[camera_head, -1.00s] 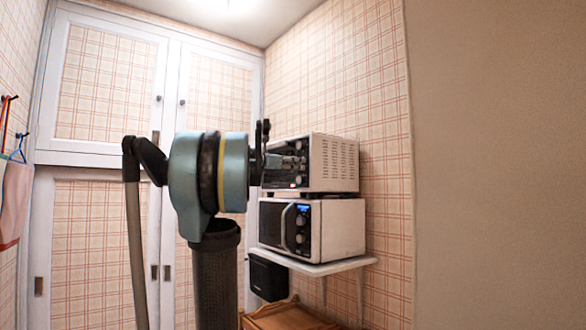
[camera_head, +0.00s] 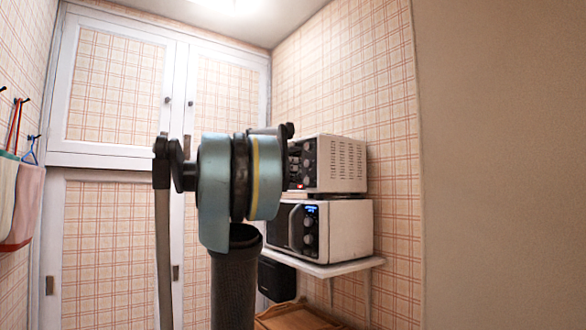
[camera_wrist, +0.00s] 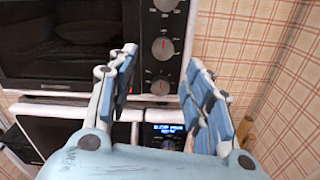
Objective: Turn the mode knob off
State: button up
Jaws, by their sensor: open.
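A white toaster oven (camera_head: 340,162) with a black front stands on top of a microwave. In the wrist view its front panel has a column of round silver knobs: an upper knob (camera_wrist: 165,5) cut by the frame's top edge, a middle knob (camera_wrist: 163,48) and a lower knob (camera_wrist: 160,87). I cannot read which is the mode knob. A small red light (camera_head: 297,186) glows low on the panel. My gripper (camera_wrist: 162,60) is open and empty, its blue-padded fingers spread either side of the knob column in the picture. My arm hides the fingers in the head view.
The white microwave (camera_head: 350,230) below has a lit blue display (camera_wrist: 167,129) and sits on a white wall shelf (camera_head: 345,267). A wooden tray-like piece (camera_head: 285,317) is beneath. White cupboard doors stand behind; bags (camera_head: 22,205) hang at left.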

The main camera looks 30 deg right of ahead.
jog(key=shift+s+a, duration=0.15)
jog(key=shift+a, duration=2.2)
jog(key=s+a+f+m+y, duration=0.3)
jog(key=f, duration=0.8)
jog(key=s+a+f+m+y, duration=0.2)
jog(key=s+a+f+y, duration=0.15)
jog(key=f, duration=0.75)
jog(key=s+a+f+m+y, duration=0.2)
jog(key=s+a+f+m, duration=0.15)
jog(key=f, duration=0.75)
jog(key=s+a+f+m+y, duration=0.2)
jog(key=a+f, duration=0.4)
jog(key=f, duration=0.3)
jog(key=s+a+f+m+y, duration=0.3)
jog(key=s+a+f, duration=0.3)
jog(key=f, duration=0.4)
jog(key=s+a+f+m+y, duration=0.3)
jog(key=a+f, duration=0.3)
jog(key=f, duration=0.4)
jog(key=shift+s+a+f+t+y, duration=0.15)
jog(key=shift+s+a+t+y, duration=0.15)
jog(key=shift+s+y, duration=0.55)
